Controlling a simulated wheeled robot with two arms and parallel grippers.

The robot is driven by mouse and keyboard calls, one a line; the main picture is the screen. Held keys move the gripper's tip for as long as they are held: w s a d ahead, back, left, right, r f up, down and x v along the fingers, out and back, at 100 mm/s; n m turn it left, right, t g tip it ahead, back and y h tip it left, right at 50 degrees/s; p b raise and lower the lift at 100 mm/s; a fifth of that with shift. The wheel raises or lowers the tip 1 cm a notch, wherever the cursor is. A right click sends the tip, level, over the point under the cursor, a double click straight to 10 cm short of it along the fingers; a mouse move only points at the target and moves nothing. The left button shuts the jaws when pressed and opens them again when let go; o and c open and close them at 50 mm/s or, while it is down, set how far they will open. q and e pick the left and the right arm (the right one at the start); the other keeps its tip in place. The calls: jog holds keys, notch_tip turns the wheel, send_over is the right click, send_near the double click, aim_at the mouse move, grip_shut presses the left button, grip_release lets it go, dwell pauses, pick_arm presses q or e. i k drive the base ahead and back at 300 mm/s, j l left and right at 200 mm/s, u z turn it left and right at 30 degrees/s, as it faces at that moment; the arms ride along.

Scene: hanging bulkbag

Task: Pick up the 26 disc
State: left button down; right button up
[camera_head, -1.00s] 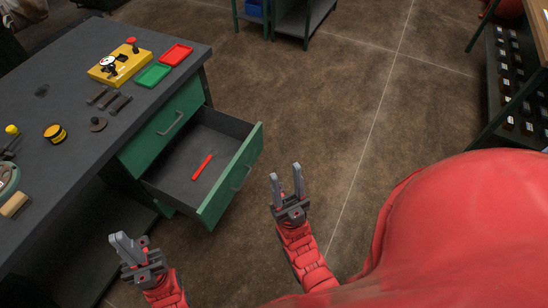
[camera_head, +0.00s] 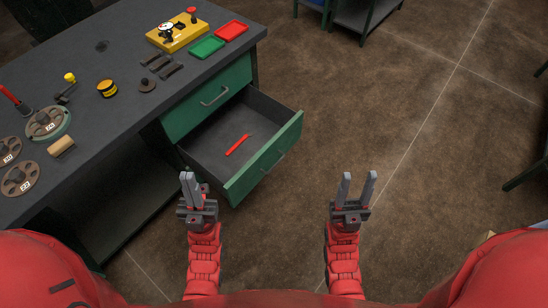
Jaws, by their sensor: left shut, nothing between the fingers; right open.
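Round brown discs with white number labels lie at the left end of the workbench. One disc (camera_head: 40,128) sits on a round green base. Two more, an upper disc (camera_head: 5,155) and a lower disc (camera_head: 16,187), lie at the left picture edge. The label numbers are too small to read, so I cannot tell which is the 26 disc. My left gripper (camera_head: 188,182) is shut and empty, low in front of the bench. My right gripper (camera_head: 357,186) is open and empty over the floor to the right. Both are apart from the discs.
The dark workbench (camera_head: 110,60) has an open drawer (camera_head: 205,149) jutting out, with a red stick (camera_head: 237,145) inside. A yellow fixture (camera_head: 178,32), a green tray (camera_head: 206,47) and a red tray (camera_head: 231,31) stand at the back.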

aim_at(46, 122)
jog(key=u, duration=1.6)
jog(key=i+l+u, duration=0.2)
jog(key=i+j, duration=0.1)
